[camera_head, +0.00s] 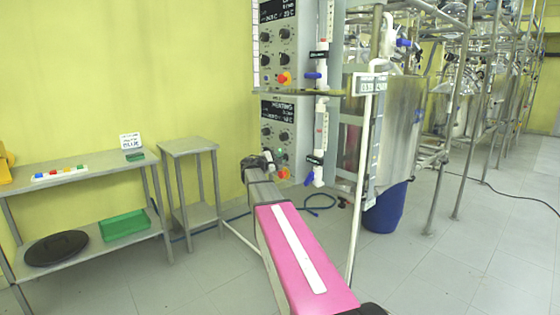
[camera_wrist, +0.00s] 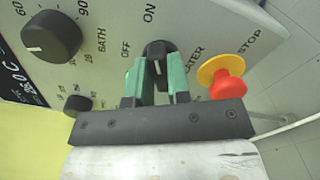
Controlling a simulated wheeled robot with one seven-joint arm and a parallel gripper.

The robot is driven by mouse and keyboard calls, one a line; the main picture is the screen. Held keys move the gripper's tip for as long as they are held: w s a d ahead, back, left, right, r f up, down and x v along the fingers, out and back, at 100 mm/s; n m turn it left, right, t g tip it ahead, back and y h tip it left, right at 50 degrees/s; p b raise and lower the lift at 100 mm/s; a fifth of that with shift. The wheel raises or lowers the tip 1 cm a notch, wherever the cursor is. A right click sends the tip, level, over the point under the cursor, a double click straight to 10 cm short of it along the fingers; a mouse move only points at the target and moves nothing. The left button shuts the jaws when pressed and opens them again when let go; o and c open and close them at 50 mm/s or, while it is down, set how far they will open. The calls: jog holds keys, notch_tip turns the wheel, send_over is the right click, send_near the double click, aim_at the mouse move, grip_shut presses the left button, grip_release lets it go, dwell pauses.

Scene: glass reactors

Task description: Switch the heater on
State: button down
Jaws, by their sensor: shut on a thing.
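The heater switch is a black knob (camera_wrist: 155,52) on a grey control panel (camera_wrist: 105,22), seen in the wrist view. ON is printed above it, OFF to its left, and part of HEATER to its right. A white mark shows on the knob; I cannot tell for sure which setting it points to. My gripper (camera_wrist: 157,72) has green fingers, one on each side of the knob, shut on it. In the head view, my gripper (camera_head: 262,161) is at the lower control panel (camera_head: 287,125), whose display appears to read HEATING. The switch is hidden there.
A red stop button (camera_wrist: 227,84) on a yellow base sits close right of my fingers. A larger black dial (camera_wrist: 52,36) is at left. In the head view, white pipework with a blue valve (camera_head: 309,178) stands right of the panel; a small metal table (camera_head: 188,146) stands left.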

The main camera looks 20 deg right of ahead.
jog(key=c, duration=1.1)
grip_release()
jog(key=shift+o, duration=0.2)
jog(key=v, duration=1.1)
jog(key=s+f+m+g+y, duration=0.1)
jog(key=s+f+y, duration=0.1)
jog(key=s+f, duration=0.3)
jog(key=s+f+m+g+y, duration=0.1)
jog(key=s+f+y, duration=0.1)
jog(key=f, duration=0.5)
jog(key=s+a+f+m+g+y, duration=0.2)
jog(key=s+a+f+m+y, duration=0.2)
jog(key=s+f, duration=0.6)
jog(key=s+a+f+m+g+y, duration=0.2)
jog(key=s+a+f+m+y, duration=0.1)
jog(key=s+a+f+y, duration=0.6)
jog(key=s+f, duration=0.2)
jog(key=s, duration=0.1)
jog(key=shift+s+f+m, duration=0.2)
jog(key=shift+s+m, duration=0.15)
jog(key=shift+m, duration=0.05)
